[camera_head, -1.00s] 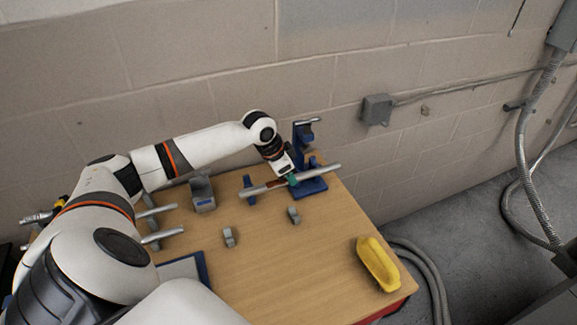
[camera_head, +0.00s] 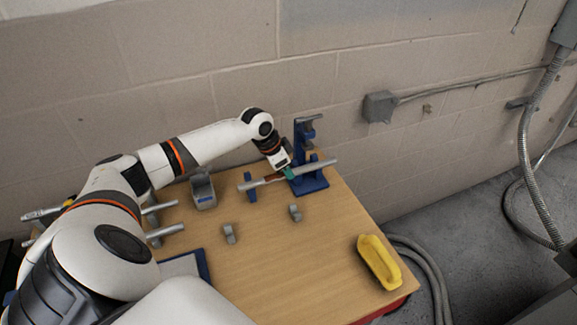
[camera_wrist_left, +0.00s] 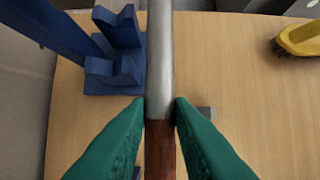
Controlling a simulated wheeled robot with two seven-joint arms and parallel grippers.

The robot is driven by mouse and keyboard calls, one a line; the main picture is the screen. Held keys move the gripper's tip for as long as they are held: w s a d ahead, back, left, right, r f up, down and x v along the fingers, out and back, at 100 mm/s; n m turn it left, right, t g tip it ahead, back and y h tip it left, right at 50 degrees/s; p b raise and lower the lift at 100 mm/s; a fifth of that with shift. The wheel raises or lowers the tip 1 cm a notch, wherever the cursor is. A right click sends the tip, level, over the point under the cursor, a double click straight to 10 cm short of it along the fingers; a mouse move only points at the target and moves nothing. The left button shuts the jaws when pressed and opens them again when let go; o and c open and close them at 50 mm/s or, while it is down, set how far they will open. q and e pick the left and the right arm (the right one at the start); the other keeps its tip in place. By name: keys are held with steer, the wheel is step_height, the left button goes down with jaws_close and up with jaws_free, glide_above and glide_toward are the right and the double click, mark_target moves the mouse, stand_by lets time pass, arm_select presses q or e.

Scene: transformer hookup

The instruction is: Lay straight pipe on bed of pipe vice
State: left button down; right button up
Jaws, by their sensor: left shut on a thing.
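The straight pipe (camera_head: 314,166) is a grey tube with a reddish-brown section, held across my left gripper (camera_head: 288,173). In the left wrist view the pipe (camera_wrist_left: 160,60) runs upright through the picture between the green fingertips (camera_wrist_left: 160,112), which are shut on it. The blue pipe vice (camera_head: 304,150) stands at the back right of the bench. In the left wrist view its V-shaped blue bed (camera_wrist_left: 118,70) lies just left of the pipe, apart from it in the picture. A blue support (camera_head: 250,188) stands near the pipe's left end. My right gripper is not seen.
On the wooden bench (camera_head: 270,265) stand two small grey fittings (camera_head: 230,233) (camera_head: 295,212) and a grey box-like holder (camera_head: 203,190). Other grey pipes (camera_head: 165,231) lie at left. The bench middle is clear.

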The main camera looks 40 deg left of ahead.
arm_select(q)
steer(key=w+a+f+b, duration=0.2)
steer(key=a+b, duration=0.1)
steer(key=a, duration=0.2)
steer(key=shift+w+a+f, duration=0.15)
steer(key=shift+w+f, duration=0.2)
steer(key=shift+f, duration=0.05)
stand_by(0.3)
steer(key=c, duration=1.2)
jaws_free()
steer(key=b+v, duration=0.2)
steer(key=v, duration=1)
